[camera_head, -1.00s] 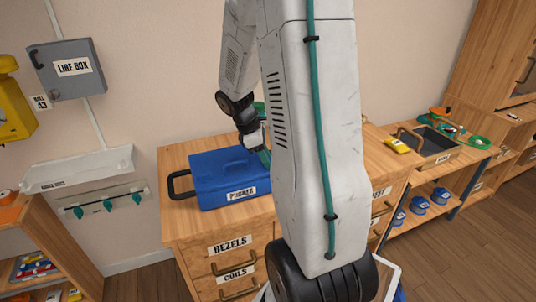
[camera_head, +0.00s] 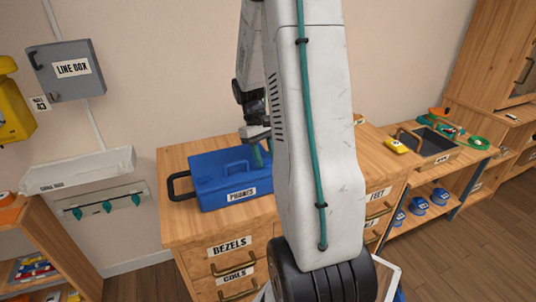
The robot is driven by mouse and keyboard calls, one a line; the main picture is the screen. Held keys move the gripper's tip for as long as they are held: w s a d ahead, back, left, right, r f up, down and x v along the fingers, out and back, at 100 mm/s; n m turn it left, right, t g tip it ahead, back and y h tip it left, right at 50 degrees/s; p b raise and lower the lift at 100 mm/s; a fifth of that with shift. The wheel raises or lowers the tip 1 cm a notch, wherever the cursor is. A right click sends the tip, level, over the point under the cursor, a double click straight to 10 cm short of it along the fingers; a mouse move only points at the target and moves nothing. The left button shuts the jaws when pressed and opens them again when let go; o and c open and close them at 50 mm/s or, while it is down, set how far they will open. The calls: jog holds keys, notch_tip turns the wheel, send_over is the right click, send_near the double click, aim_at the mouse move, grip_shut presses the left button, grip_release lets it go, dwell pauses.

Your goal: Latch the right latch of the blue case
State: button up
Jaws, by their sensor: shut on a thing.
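The blue case (camera_head: 218,172) labelled PHONES stands closed on the wooden cabinet top, with its blue handle on the lid and a black loop at its left side. My gripper (camera_head: 261,155) is at the right part of the case, by the lid's right end. Its teal fingers point down there and are partly hidden behind my own arm. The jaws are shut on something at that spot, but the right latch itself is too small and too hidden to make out.
The wooden cabinet (camera_head: 185,228) has drawers labelled BEZELS and COILS below the case. A grey LINE BOX (camera_head: 72,68) and a rail with teal hooks (camera_head: 105,203) are on the wall at left. A bench with a dark tray (camera_head: 436,141) stands at right. My arm hides the cabinet's middle.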

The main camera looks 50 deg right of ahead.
jog(key=shift+d+m+t+y, duration=0.1)
jog(key=shift+m+t+y, duration=0.3)
jog(key=shift+m, duration=1.2)
jog(key=o, duration=1)
jog(key=v, duration=0.7)
jog(key=shift+w+d+r, duration=0.15)
jog(key=shift+d+r, duration=0.1)
jog(key=shift+r, duration=0.05)
